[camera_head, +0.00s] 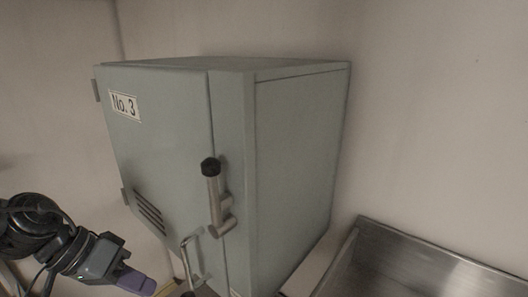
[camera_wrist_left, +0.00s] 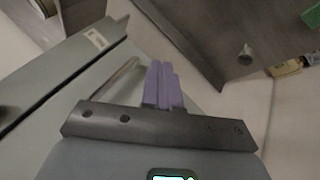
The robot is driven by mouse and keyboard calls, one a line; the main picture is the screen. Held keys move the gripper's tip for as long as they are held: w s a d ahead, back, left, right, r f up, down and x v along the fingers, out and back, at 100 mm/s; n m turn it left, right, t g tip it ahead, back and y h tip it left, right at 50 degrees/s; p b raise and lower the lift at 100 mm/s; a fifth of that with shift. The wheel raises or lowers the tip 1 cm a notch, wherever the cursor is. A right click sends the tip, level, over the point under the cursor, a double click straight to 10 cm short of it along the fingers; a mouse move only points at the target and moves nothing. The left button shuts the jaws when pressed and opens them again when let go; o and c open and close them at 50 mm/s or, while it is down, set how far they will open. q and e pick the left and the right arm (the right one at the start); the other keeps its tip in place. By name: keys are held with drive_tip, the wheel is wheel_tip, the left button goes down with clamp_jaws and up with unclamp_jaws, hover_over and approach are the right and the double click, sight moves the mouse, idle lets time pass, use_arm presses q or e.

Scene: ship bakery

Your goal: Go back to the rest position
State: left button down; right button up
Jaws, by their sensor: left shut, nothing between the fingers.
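My left gripper (camera_head: 146,287) is at the bottom left of the head view, in front of the lower left part of a grey-green cabinet. Its purple fingers are together with nothing between them. They also show side by side in the left wrist view (camera_wrist_left: 163,72). The cabinet (camera_head: 170,120) carries a "No. 3" label (camera_head: 125,105), and its door looks closed. My right gripper is in neither view.
A dark-tipped lever handle (camera_head: 214,195) and a metal bar handle (camera_head: 190,262) stick out from the cabinet front. A metal tray or counter (camera_head: 400,262) lies at the lower right. The wall around the cabinet is bare.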

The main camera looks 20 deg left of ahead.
use_arm(q)
drive_tip(key=s+d+f+n+t+h+p, duration=0.1)
drive_tip(key=d+f+n+t+h+p, duration=0.15)
drive_tip(key=d+f, duration=0.7)
drive_tip(key=d+f+n+t+h+p, duration=0.1)
drive_tip(key=d+f+n+t+h, duration=0.2)
drive_tip(key=d+f, duration=0.65)
drive_tip(key=s+a+f+m+g+y, duration=0.6)
drive_tip(key=s+a+f+m+y, duration=0.3)
drive_tip(key=f, duration=0.4)
drive_tip(key=shift+s+f+y, duration=0.35)
drive_tip(key=shift+s+y, duration=0.55)
drive_tip(key=shift+y, duration=0.05)
drive_tip(key=shift+g, duration=0.25)
